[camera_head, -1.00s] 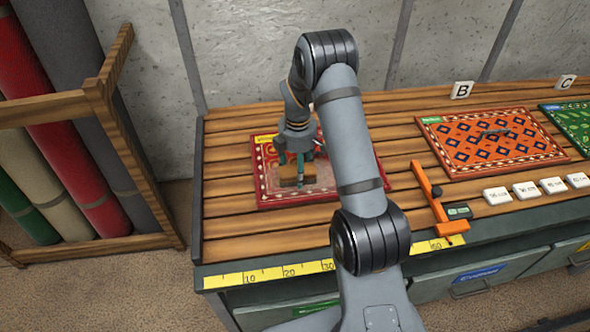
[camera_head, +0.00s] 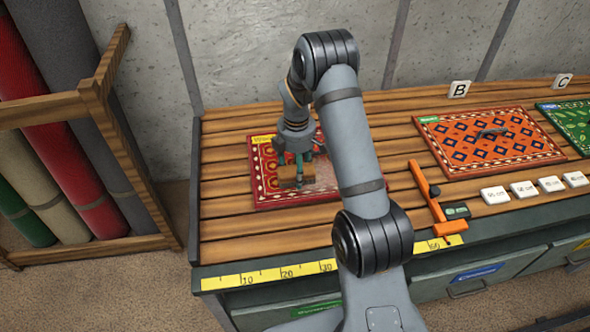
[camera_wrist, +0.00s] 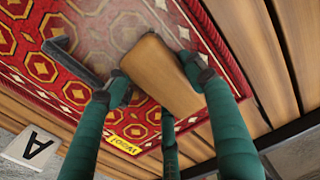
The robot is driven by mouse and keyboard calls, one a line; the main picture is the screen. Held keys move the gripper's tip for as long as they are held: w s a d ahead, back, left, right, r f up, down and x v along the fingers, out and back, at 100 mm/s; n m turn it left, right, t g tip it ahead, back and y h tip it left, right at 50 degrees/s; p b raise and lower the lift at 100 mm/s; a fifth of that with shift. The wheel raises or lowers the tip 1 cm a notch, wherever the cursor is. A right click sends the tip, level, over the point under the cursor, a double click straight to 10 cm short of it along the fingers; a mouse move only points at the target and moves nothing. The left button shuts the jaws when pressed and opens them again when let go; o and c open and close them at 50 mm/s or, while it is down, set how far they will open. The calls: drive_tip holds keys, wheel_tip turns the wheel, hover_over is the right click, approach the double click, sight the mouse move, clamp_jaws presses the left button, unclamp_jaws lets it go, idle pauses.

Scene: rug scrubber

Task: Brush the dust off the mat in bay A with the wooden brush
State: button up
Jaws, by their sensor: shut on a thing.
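The red patterned mat (camera_head: 266,191) with a yellow label lies flat on the slatted bench in bay A. It fills much of the wrist view (camera_wrist: 40,68). A pale, hazy dust film (camera_wrist: 105,32) covers part of it, while the left part looks clearer red. My gripper (camera_head: 297,166) is over the mat with its teal fingers shut on the wooden brush (camera_wrist: 160,72). The brush also shows in the head view (camera_head: 291,183), low at the mat. Its bristles are hidden, so contact cannot be told.
A dark handle-like bar (camera_wrist: 72,62) lies on the mat beside the brush. The A sign (camera_wrist: 32,147) stands by the mat. An orange gauge (camera_head: 424,190), white blocks (camera_head: 524,189) and an orange mat (camera_head: 490,143) are to the right. A yellow ruler (camera_head: 262,276) runs along the front edge.

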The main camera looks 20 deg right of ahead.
drive_tip(key=r+p, duration=0.4)
drive_tip(key=r, duration=0.3)
drive_tip(key=shift+a+r, duration=0.15)
drive_tip(key=shift+a, duration=0.05)
drive_tip(key=shift+r+p, duration=0.45)
drive_tip(key=shift+p, duration=0.05)
